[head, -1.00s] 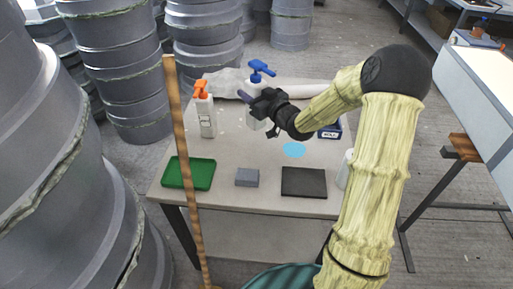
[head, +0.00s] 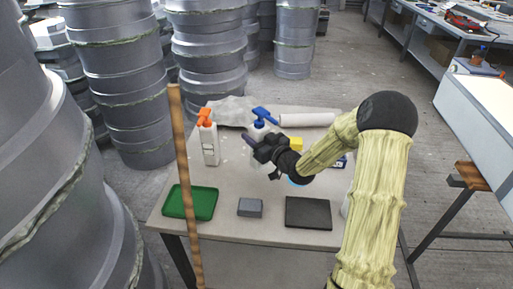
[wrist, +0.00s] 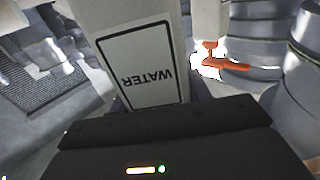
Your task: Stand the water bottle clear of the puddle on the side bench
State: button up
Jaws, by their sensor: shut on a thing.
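The water bottle (head: 257,133) is white with a blue trigger top and stands upright over the back middle of the side bench (head: 232,178). My gripper (head: 252,143) is shut on it. In the wrist view the bottle (wrist: 135,45) shows its WATER label just beyond my gripper. Its base is hidden, so I cannot tell whether it touches the bench. The light blue puddle (head: 293,183) lies in front and to the right of the bottle, mostly hidden by my wrist.
A white bottle with an orange trigger (head: 209,145) stands left of the water bottle. A green tray (head: 190,203), grey block (head: 250,207) and dark pad (head: 308,213) lie along the front. A white roll (head: 306,119) lies behind. A wooden pole (head: 182,180) rises before the bench.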

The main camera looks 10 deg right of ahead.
jog(key=shift+w+f, duration=0.1)
jog(key=shift+f, duration=1.75)
jog(key=shift+a, duration=0.1)
jog(key=shift+f+b, duration=0.1)
jog(key=shift+b, duration=0.25)
jog(key=o, duration=1.1)
jog(key=shift+d, duration=0.2)
